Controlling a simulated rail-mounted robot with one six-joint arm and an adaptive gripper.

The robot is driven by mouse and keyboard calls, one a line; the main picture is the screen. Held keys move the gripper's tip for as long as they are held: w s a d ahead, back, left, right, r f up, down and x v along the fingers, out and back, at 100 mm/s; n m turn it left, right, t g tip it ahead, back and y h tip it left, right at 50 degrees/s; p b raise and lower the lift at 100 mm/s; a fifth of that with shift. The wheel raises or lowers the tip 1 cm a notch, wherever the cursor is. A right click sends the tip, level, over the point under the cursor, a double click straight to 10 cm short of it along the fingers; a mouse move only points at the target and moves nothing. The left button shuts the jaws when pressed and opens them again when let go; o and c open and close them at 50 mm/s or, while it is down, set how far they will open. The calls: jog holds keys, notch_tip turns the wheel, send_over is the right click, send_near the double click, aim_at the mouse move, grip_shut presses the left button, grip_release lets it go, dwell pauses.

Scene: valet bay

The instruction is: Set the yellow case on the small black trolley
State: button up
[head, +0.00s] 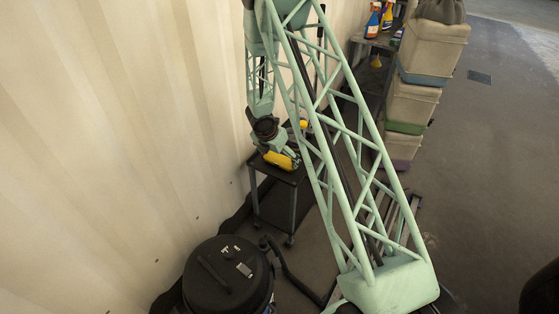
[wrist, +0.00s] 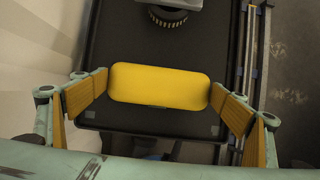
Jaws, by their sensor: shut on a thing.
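The yellow case (wrist: 160,86) is a rounded, oblong case between the two finger pads of my gripper (wrist: 160,92), which is shut on its two ends. In the wrist view it is over the near end of the small black trolley (wrist: 150,45). In the head view the yellow case (head: 278,160) shows at the trolley's top (head: 284,175), with my gripper (head: 284,153) above it and partly covering it. I cannot tell whether the case's underside touches the trolley top.
A round dark object (wrist: 167,16) stands farther along the trolley top. A black vacuum drum (head: 228,277) with a hose stands in front of the trolley. The pale wall is close on the left. Stacked crates (head: 411,103) and a shelf with spray bottles (head: 372,22) are behind on the right.

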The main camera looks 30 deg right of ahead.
jog(key=shift+f, duration=0.2)
dwell(0.3)
jog(key=o, duration=0.7)
jog(key=shift+o, duration=0.2)
jog(key=shift+r, duration=0.25)
jog(key=shift+a+r, duration=0.1)
jog(key=shift+r, duration=0.25)
jog(key=p+v, duration=0.3)
jog(key=v, duration=0.8)
jog(key=shift+s, duration=0.15)
jog(key=shift+r, duration=0.15)
